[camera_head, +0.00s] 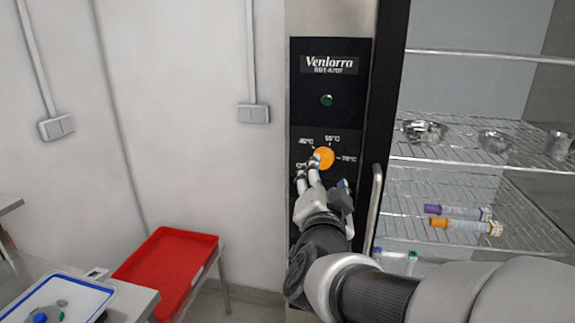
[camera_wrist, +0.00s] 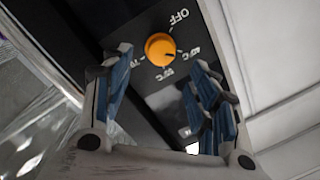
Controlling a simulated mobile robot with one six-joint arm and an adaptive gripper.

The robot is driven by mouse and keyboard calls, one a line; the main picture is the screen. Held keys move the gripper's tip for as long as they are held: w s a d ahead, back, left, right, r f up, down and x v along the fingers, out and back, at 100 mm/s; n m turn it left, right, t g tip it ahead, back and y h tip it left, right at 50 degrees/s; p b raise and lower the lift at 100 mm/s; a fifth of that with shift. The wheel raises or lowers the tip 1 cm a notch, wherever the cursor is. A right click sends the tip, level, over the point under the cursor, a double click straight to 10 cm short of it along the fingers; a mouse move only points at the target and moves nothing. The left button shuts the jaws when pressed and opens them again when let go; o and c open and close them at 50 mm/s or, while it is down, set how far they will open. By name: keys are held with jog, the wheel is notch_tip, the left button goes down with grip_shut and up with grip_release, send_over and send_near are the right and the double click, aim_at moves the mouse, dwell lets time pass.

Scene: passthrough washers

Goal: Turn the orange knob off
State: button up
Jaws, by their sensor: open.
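The orange knob (camera_head: 324,157) sits on the black control panel (camera_head: 310,112) of the tall cabinet. It also shows in the wrist view (camera_wrist: 160,48), with OFF, 45°C, 55°C and 70°C printed around it. A dark mark on its face appears to point toward the 45°C label. My gripper (camera_head: 322,178) is open in front of the panel, just below the knob, and partly covers the OFF label in the head view. In the wrist view, my gripper (camera_wrist: 162,64) has a finger on each side of the knob, apart from it, with nothing between them.
A green button (camera_head: 326,100) is above the knob. A vertical handle (camera_head: 374,210) stands right of the panel, beside wire shelves (camera_head: 470,165) with metal bowls and purple and orange tubes. A red tray (camera_head: 165,262) and a white-blue tray (camera_head: 60,295) are lower left.

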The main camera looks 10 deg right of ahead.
aim_at(323, 162)
jog(key=x, duration=0.8)
jog(key=shift+a+b, duration=0.1)
jog(key=shift+b, duration=0.25)
jog(key=shift+s+r, duration=0.1)
jog(key=shift+s, duration=0.05)
jog(key=c, duration=1.1)
jog(key=shift+o, duration=0.2)
